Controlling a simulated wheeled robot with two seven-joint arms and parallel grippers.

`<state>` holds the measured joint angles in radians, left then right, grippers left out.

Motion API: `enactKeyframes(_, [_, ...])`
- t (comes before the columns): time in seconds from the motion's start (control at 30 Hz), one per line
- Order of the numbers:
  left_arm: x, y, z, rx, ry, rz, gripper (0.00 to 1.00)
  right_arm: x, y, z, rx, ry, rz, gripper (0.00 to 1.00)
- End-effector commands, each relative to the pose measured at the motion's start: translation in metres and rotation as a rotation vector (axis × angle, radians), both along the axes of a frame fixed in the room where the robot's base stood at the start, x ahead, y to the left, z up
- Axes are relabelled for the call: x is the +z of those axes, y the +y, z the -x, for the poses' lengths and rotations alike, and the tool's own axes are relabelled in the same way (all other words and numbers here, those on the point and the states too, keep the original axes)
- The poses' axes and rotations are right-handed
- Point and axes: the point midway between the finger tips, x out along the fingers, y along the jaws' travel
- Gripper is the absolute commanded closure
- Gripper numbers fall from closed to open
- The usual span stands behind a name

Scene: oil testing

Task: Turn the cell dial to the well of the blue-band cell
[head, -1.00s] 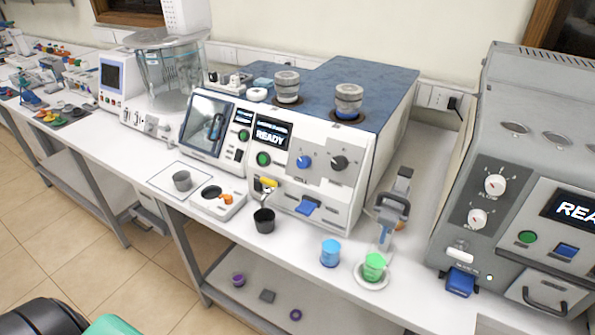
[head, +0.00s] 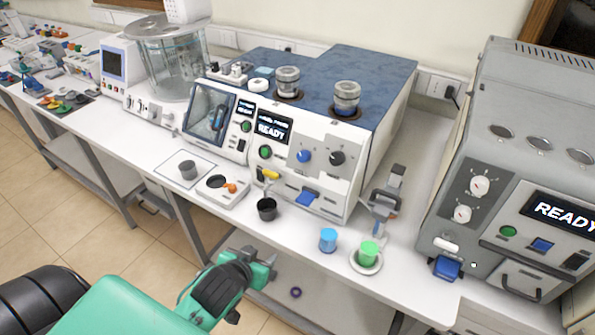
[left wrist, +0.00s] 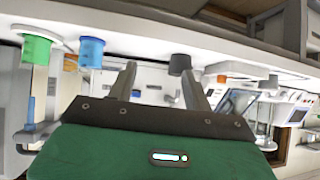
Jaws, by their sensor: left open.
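The white machine (head: 290,190) stands mid-bench with a READY screen. Its front has a blue dial (head: 304,156) and a black dial (head: 337,158); I cannot tell which well either points to. My left gripper (head: 268,266) is open and empty, in front of the bench edge and well short of the dials. In the left wrist view its two fingers (left wrist: 158,92) are spread apart. My right gripper is not in view.
A dark cup (head: 267,209), a blue cup (head: 328,240) and a green cup (head: 369,253) stand near the bench's front edge. A small tray (head: 222,193) is left of the dark cup. A grey machine (head: 470,215) stands at right. A lower shelf is below the bench.

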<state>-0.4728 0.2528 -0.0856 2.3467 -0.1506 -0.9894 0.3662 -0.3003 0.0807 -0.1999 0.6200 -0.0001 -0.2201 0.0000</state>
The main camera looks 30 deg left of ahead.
Motion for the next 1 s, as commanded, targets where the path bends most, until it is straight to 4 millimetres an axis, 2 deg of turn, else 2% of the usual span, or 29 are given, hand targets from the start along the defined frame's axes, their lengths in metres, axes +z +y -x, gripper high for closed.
enactKeyframes(0.03, [0.016, 0.005, -0.014, 0.005, -0.083, 0.006, 0.49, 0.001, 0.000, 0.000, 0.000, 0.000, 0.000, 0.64])
enactKeyframes(0.2, [0.069, 0.015, -0.055, -0.014, -0.372, 0.060, 0.49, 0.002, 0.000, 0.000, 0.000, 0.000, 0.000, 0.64])
enactKeyframes(0.4, [0.112, 0.015, -0.080, -0.091, -0.600, 0.127, 0.49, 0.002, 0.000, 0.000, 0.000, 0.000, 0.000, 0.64])
enactKeyframes(0.67, [0.126, 0.013, -0.091, -0.127, -0.666, 0.154, 0.49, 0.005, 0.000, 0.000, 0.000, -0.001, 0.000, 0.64])
enactKeyframes(0.77, [0.127, 0.012, -0.101, -0.126, -0.665, 0.152, 0.49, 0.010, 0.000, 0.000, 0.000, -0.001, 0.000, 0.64])
enactKeyframes(1.0, [0.129, 0.009, -0.139, -0.125, -0.664, 0.151, 0.49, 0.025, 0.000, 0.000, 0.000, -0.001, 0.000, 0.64])
